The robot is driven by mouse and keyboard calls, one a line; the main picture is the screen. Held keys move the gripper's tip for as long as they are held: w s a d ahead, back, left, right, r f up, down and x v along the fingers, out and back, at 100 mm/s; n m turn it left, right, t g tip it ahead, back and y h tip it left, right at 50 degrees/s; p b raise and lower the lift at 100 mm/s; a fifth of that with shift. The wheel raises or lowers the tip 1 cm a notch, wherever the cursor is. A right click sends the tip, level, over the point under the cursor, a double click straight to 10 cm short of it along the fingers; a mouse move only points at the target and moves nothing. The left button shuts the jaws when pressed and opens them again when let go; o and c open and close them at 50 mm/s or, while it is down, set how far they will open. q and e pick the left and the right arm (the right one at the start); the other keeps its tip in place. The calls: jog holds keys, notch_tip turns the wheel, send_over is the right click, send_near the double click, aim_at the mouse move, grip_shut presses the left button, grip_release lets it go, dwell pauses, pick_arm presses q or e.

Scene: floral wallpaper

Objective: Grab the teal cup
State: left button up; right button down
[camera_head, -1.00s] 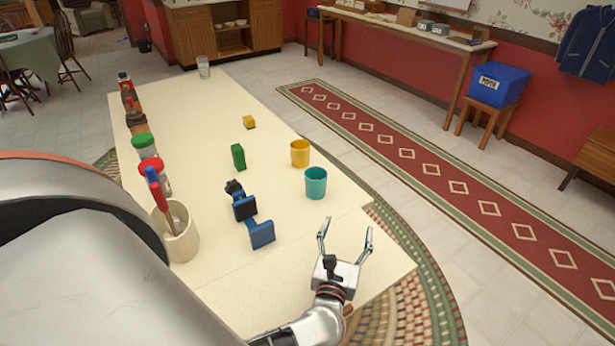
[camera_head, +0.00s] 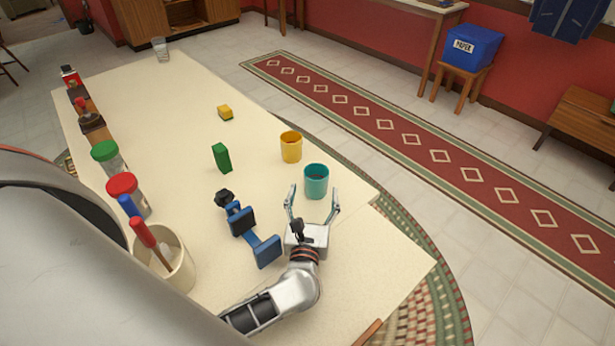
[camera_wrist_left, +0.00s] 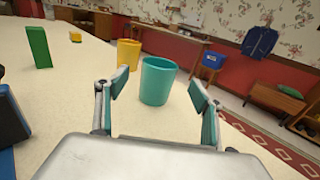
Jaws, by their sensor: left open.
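The teal cup (camera_head: 316,182) stands upright on the cream table (camera_head: 160,110), near its right edge. My left gripper (camera_head: 313,201) is open, with its fingers spread just in front of the cup. In the left wrist view the cup (camera_wrist_left: 157,82) shows between and beyond the two fingertips (camera_wrist_left: 158,98). The fingers do not look closed on it; whether one touches it I cannot tell. My right gripper is not in view.
A yellow cup (camera_head: 291,147) stands just behind the teal one. A blue object (camera_head: 254,236) lies left of my left gripper, with a green block (camera_head: 221,157) and a yellow block (camera_head: 225,112) beyond. Jars and a utensil crock (camera_head: 172,262) line the left edge.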

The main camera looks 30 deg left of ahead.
aim_at(315, 180)
pick_arm(q)
jog(key=shift+w+a, duration=0.3)
jog(key=shift+w, duration=0.15)
jog(key=shift+x, duration=0.85)
jog(key=x, duration=0.2)
jog(key=p+x, duration=0.1)
jog(key=x, duration=0.1)
jog(key=shift+w+r, duration=0.1)
jog(key=shift+r, duration=0.3)
jog(key=shift+w+a+f, duration=0.1)
jog(key=shift+w+a, duration=0.1)
jog(key=shift+w, duration=0.25)
jog(key=c, duration=1.3)
